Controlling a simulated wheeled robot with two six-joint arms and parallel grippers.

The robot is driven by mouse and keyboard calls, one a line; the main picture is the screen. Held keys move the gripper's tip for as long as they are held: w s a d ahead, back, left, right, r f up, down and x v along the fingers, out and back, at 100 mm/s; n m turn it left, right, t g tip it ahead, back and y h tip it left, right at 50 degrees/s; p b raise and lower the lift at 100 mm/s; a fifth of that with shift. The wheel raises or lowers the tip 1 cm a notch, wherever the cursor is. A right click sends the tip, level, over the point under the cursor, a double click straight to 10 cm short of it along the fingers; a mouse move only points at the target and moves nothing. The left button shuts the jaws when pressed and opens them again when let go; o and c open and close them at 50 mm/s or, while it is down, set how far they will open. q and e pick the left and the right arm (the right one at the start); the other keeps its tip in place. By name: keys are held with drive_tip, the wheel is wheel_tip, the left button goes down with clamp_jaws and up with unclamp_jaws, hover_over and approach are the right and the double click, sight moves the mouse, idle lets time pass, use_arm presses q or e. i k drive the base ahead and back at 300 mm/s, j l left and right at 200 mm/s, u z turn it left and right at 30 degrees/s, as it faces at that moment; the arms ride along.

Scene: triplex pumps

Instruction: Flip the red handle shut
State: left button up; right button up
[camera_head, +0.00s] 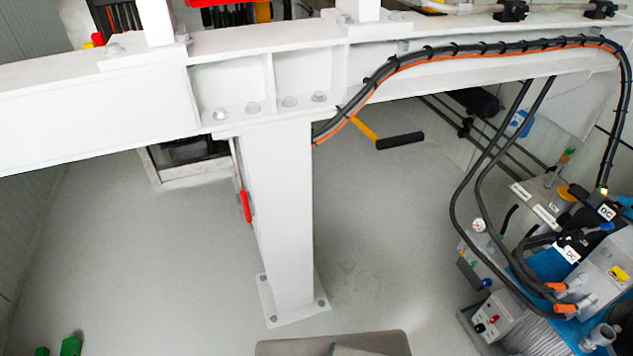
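A red handle (245,206) sits on the left side of the white steel column (280,215), below the beam. It is long and narrow and hangs close to upright along the column edge. Its pivot and mount are mostly hidden by the column, so I cannot tell whether it is open or shut. I see neither of my grippers clearly in the head view, and nothing touches the handle.
A white beam (95,110) crosses above the column. Black and orange cables (480,48) run along it. A yellow lever with a black grip (400,141) sticks out right of the column. Hydraulic equipment (560,260) stands at right. Small green blocks (70,346) show bottom left.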

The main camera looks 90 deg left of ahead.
sight(247, 207)
drive_tip(key=l+u, duration=0.1)
drive_tip(key=u, duration=3.4)
